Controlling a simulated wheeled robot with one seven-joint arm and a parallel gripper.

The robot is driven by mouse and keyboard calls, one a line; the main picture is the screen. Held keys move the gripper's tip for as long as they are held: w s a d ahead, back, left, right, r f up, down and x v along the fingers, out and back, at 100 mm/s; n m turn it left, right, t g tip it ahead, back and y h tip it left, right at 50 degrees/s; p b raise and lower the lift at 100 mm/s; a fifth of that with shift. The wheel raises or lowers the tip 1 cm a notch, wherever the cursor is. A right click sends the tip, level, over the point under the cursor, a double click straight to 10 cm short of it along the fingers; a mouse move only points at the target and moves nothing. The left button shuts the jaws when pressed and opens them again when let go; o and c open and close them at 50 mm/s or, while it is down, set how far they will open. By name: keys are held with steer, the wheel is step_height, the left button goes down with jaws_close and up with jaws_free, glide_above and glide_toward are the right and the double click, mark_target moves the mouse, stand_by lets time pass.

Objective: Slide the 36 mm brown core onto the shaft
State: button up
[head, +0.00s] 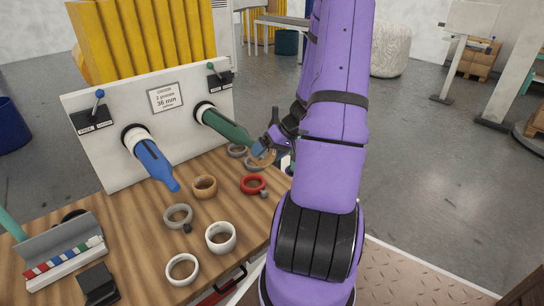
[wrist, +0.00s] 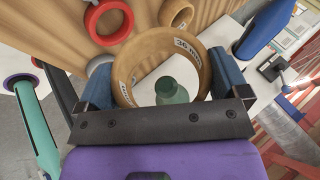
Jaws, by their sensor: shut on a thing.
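My gripper (head: 266,150) is shut on a brown core (wrist: 130,62), one blue fingertip on each side of the ring. The core's rim is marked 36 mm. In the head view the held core (head: 265,159) is close to the free end of the green shaft (head: 228,127), which juts from the white panel. In the wrist view the green shaft's tip (wrist: 170,91) shows inside the ring's opening, towards its lower part. I cannot tell whether the tip has entered the ring. My arm hides part of this area.
A blue shaft (head: 154,162) juts from the same panel (head: 80,140). A red ring (head: 253,192), another brown core (head: 204,195), a grey ring (head: 176,226) and white rings (head: 220,248) lie on the wooden table. A small rack (head: 62,250) stands at left.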

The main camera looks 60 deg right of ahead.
steer(key=shift+w+d, duration=0.75)
steer(key=shift+w, duration=2.4)
steer(key=shift+w+d, duration=0.75)
steer(key=shift+w, duration=2.35)
steer(key=shift+w+d, duration=0.75)
steer(key=shift+w, duration=2.4)
steer(key=shift+w+d, duration=0.2)
steer(key=shift+w, duration=0.85)
steer(key=shift+w+d, duration=0.25)
steer(key=shift+w, duration=0.75)
steer(key=shift+w+d, duration=0.2)
steer(key=shift+w, duration=0.85)
steer(key=shift+w+d+r, duration=0.1)
steer(key=shift+w, duration=0.45)
steer(key=shift+w+d, duration=0.25)
steer(key=shift+w, duration=1)
steer(key=shift+w+d, duration=0.25)
steer(key=shift+w, duration=0.95)
steer(key=shift+c, duration=0.4)
steer(key=shift+w+a+f, duration=0.15)
steer(key=shift+f, duration=0.2)
steer(key=o, duration=0.6)
steer(key=shift+o, duration=0.2)
steer(key=shift+s+d+r, duration=0.2)
steer(key=shift+d+r, duration=0.1)
steer(key=shift+r, duration=0.05)
steer(key=v, duration=1.1)
